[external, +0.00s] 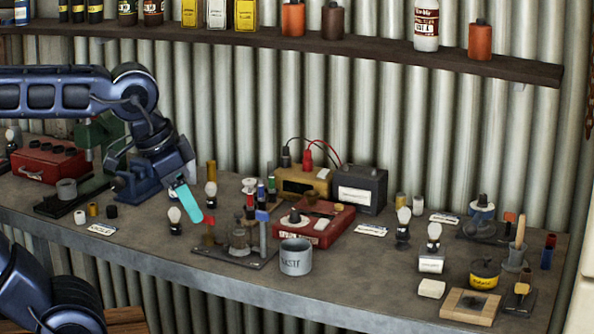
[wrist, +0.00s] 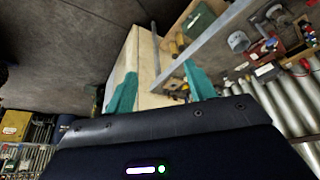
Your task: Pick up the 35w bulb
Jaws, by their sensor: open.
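Several white bulbs with dark bases stand upright on the workbench (external: 330,275) in the external view. One bulb (external: 174,219) is just left of my gripper's teal finger, another bulb (external: 211,194) is behind and to its right. Two more bulbs stand to the right, a bulb (external: 404,226) and a bulb (external: 434,236) by a small white-labelled box. I cannot read which one is 35w. My gripper (external: 188,203) is over the left part of the bench, and one teal finger shows there. In the wrist view my gripper (wrist: 160,75) is open, with nothing between its fingers.
A metal fixture (external: 238,242) and a grey mug (external: 296,257) stand right of my gripper. A red tester box (external: 315,224) and a dark battery (external: 361,189) are behind. A shelf with bottles (external: 427,25) runs above. A red box (external: 48,165) is at left.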

